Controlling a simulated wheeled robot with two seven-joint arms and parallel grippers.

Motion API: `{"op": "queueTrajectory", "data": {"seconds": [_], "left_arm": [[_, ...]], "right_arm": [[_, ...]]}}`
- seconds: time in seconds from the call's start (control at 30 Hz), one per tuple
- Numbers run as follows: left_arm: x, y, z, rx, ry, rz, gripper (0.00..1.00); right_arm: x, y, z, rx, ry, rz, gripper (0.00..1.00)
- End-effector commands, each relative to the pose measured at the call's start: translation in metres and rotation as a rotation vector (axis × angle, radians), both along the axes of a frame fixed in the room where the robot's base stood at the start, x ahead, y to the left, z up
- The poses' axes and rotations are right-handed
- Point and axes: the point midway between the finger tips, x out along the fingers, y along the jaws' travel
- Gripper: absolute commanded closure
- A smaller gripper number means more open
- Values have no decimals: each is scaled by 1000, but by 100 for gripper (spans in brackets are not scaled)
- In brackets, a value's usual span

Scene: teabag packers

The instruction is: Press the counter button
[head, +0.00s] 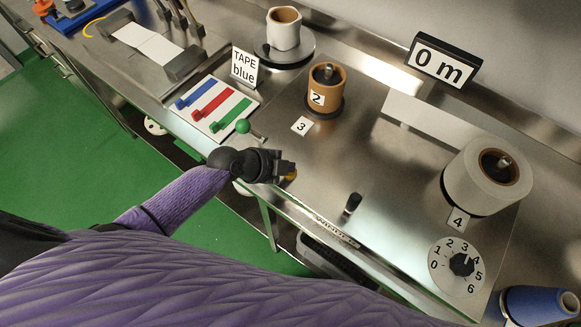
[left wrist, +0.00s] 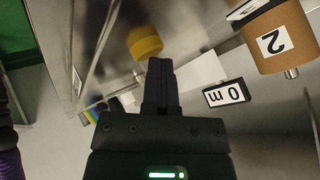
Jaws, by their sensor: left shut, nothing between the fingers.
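A round yellow button (head: 291,174) sits near the front edge of the steel worktop, partly hidden by my left gripper (head: 284,167). No label shows on it. In the left wrist view the yellow button (left wrist: 145,42) lies just beyond the fingertips, slightly to their left. My left gripper (left wrist: 160,62) is shut and empty. I cannot tell whether its tips touch the button. The counter display (head: 443,62) stands at the back and reads "0 m"; it also shows upside down in the left wrist view (left wrist: 227,92). My right gripper is not in view.
A green-knobbed lever (head: 243,126) stands close to my left gripper. A black knob (head: 353,202) stands to its right. A brown roll (head: 325,90), a white roll (head: 486,176) and a numbered dial (head: 461,265) are farther off. The steel between them is mostly clear.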

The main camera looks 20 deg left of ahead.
Motion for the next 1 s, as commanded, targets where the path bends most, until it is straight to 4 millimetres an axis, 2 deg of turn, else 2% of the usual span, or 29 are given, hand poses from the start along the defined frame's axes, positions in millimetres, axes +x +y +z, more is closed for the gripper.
{"op": "queueTrajectory", "data": {"seconds": [0.23,0.63,1.0], "left_arm": [[0,0,17,0,0,0,100],[0,0,20,1,-1,-1,100],[0,0,58,0,-2,-1,100]], "right_arm": [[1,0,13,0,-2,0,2],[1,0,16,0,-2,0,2],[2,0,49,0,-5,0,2]]}}
